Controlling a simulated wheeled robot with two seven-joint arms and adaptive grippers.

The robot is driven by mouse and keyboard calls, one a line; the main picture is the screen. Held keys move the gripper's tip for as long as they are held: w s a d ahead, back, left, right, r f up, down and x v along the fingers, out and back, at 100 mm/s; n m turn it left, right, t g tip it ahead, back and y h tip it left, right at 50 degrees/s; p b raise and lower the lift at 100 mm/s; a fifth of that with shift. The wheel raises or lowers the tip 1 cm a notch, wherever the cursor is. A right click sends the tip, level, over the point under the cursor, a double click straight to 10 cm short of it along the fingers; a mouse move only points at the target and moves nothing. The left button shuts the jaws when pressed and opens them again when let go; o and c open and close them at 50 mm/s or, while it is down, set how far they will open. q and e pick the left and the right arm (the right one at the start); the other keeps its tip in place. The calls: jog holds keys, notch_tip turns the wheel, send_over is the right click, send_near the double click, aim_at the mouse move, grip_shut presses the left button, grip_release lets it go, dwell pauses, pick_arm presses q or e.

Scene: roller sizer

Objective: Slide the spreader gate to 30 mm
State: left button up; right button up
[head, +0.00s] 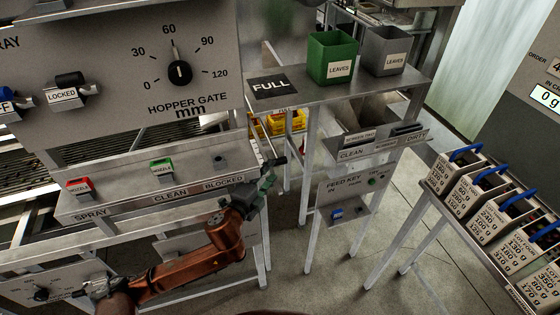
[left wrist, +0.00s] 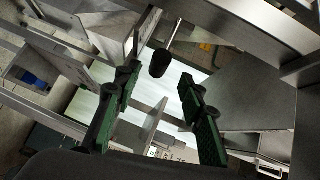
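The panel (head: 205,88) marked HOPPER GATE mm has a dial (head: 179,72) whose pointer is near the top, at about 60. No label reading "spreader gate" is legible. A black knob on a metal rod (left wrist: 159,64) shows in the left wrist view, and a dark handle end (head: 279,161) shows by the panel's right edge in the head view. My left gripper (head: 266,181) is beside that handle end. In the left wrist view its green fingers (left wrist: 158,90) are apart, with the knob beyond and between them, not clasped. My right gripper is out of view.
A shelf below the panel holds a red tag (head: 78,186) and a green tag (head: 161,167). A lower dial (head: 41,294) is partly cut off. A stand with green (head: 331,57) and grey bins (head: 385,50) is to the right. Floor between is clear.

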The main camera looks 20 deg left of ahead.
aim_at(276, 165)
pick_arm(q)
jog(key=x, duration=0.7)
jog(key=shift+w+f, duration=0.1)
jog(key=shift+w, duration=0.1)
jog(key=shift+c, duration=0.4)
grip_shut()
